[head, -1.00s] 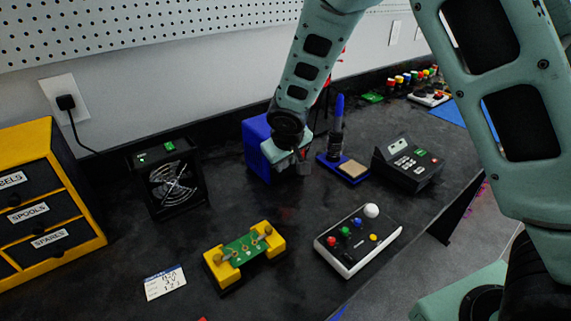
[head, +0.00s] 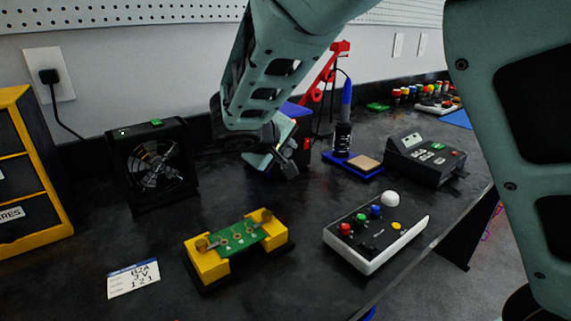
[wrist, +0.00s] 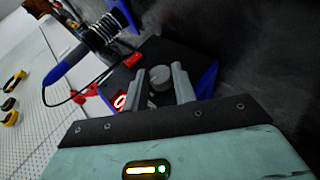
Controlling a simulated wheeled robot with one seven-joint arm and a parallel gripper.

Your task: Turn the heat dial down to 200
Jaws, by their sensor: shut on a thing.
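The soldering station is a blue box with a black front. In the head view its blue top (head: 296,110) shows behind my arm, which hides most of the rest. In the wrist view its blue side (wrist: 206,80) and black front show. A round grey heat dial (wrist: 160,77) sits on that front, between the two fingers of my gripper (wrist: 159,72), which is shut on it. A red lit display (wrist: 120,101) is left of the dial, partly cut off by a finger; I cannot read its number. In the head view my gripper (head: 287,162) is at the station's front.
A soldering iron in its stand (head: 343,135) is just right of the station. A black fan (head: 155,165) stands left. A yellow clamp with a green board (head: 237,240) and a white-edged button box (head: 376,232) lie in front. A black keypad device (head: 425,158) is at right.

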